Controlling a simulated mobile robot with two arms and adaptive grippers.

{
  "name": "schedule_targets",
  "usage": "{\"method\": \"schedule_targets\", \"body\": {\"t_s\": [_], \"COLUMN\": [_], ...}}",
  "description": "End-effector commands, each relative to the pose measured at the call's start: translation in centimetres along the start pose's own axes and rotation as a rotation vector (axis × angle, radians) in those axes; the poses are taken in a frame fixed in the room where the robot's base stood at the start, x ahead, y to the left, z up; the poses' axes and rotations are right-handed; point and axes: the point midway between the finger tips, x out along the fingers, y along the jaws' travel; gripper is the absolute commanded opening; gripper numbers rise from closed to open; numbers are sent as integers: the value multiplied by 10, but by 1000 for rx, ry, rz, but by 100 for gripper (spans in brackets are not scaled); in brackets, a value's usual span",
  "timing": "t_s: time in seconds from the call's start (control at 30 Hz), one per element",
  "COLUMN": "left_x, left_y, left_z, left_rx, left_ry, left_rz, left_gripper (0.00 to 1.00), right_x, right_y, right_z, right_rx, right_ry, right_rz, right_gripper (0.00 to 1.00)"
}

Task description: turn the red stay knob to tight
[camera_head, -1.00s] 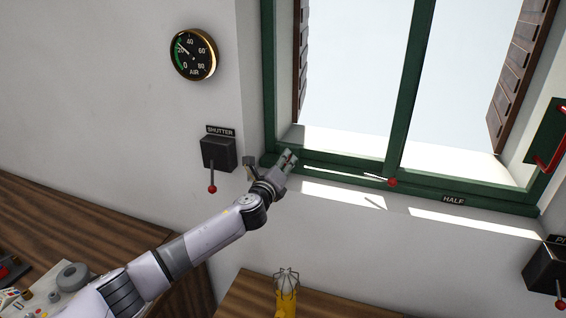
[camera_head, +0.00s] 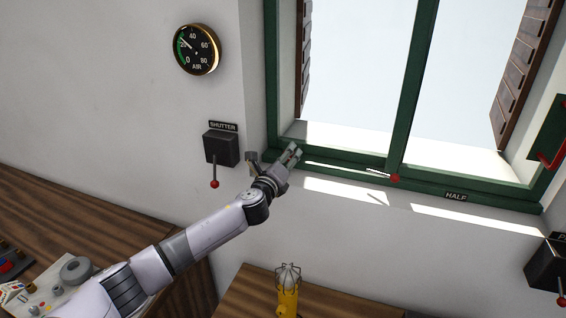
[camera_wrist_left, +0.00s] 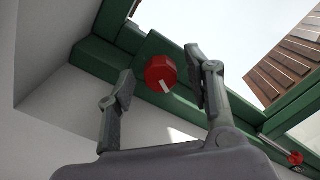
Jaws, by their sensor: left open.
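A red round knob (camera_wrist_left: 158,71) with a white pointer mark sits on a green block at the window frame's corner in the left wrist view. The mark points to the lower right. My left gripper (camera_head: 292,153) is at the window's lower left corner in the head view; its fingers hide this knob there. In the left wrist view the open fingers stand on either side of the knob, with gaps visible. A second red knob (camera_head: 394,178) is on the sill at the middle post, beside a thin pale bar. My right gripper is out of view.
The green window frame (camera_head: 408,90) has a HALF label (camera_head: 456,197) on its lower rail. A black SHUTTER box (camera_head: 221,148) with a red-tipped lever is left of my gripper. A yellow lamp-like object (camera_head: 288,298) stands below on a wooden top.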

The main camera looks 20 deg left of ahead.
Motion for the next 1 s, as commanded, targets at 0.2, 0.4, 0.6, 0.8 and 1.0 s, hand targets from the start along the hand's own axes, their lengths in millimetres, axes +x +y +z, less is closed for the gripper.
{"method": "schedule_targets", "body": {"t_s": [0.2,0.4,0.6,0.8,1.0], "left_x": [-20,-59,-95,-116,-120], "left_y": [1,1,1,1,1], "left_z": [0,-1,-1,-1,0], "left_rx": [2,1,0,1,1], "left_ry": [1,4,3,1,0], "left_rz": [0,0,1,1,1], "left_gripper": [48,48,48,48,48], "right_x": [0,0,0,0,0], "right_y": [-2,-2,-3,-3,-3], "right_z": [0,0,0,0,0], "right_rx": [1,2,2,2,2], "right_ry": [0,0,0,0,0], "right_rz": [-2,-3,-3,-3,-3], "right_gripper": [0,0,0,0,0]}}
